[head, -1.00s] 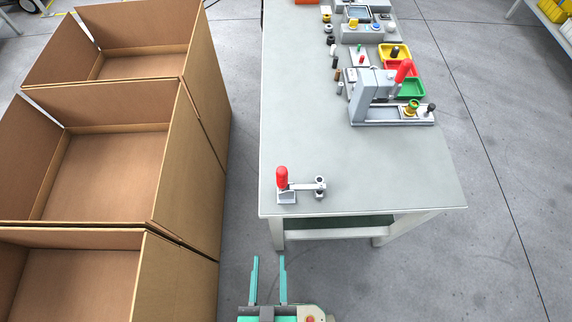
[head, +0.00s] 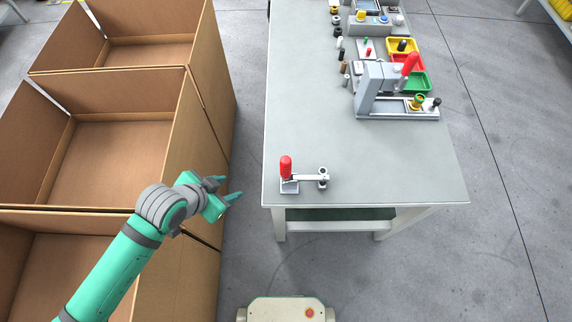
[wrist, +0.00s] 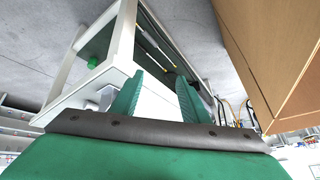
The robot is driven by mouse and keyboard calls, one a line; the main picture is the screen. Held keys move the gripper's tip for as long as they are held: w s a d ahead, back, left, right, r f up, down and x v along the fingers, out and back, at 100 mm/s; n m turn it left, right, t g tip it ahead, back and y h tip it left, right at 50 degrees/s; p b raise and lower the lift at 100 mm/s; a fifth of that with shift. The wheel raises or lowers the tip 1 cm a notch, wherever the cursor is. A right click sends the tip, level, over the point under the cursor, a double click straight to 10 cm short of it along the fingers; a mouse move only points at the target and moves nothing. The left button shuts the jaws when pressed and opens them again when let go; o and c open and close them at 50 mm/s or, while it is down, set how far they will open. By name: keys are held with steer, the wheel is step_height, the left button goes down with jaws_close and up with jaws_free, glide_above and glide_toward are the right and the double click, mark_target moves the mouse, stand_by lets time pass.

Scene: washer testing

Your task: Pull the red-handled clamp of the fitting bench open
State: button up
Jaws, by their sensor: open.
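The clamp has an upright red handle (head: 286,167) on a small metal base (head: 289,187), with a metal arm reaching right to a round end (head: 322,178). It sits near the front left corner of the fitting bench (head: 350,180). My gripper (head: 231,187) is open and empty, left of the bench's front left corner and apart from the clamp, between the bench and the cardboard boxes. In the wrist view my two green fingers (wrist: 157,97) are spread, with the bench corner (wrist: 122,62) beyond them. I cannot make out the red handle there.
Large open cardboard boxes (head: 185,150) stand close at the left, near my arm. A grey press with a red lever (head: 409,65) and coloured bins (head: 415,82) stand farther back on the bench. The bench top around the clamp is clear.

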steer(key=w+d+r+m+g, duration=0.2)
steer(key=w+d+r+m, duration=0.15)
steer(key=d+r, duration=0.35)
steer(key=m+g+h, duration=0.1)
steer(key=m+g, duration=0.2)
steer(key=m, duration=0.1)
glide_toward(283, 161)
steer(key=shift+n, duration=0.25)
steer(key=x, duration=0.4)
steer(key=shift+a+f, duration=0.1)
steer(key=shift+f, duration=0.4)
steer(key=x, duration=1)
steer(key=shift+w+d+f, duration=0.15)
steer(key=shift+d, duration=0.2)
jaws_close()
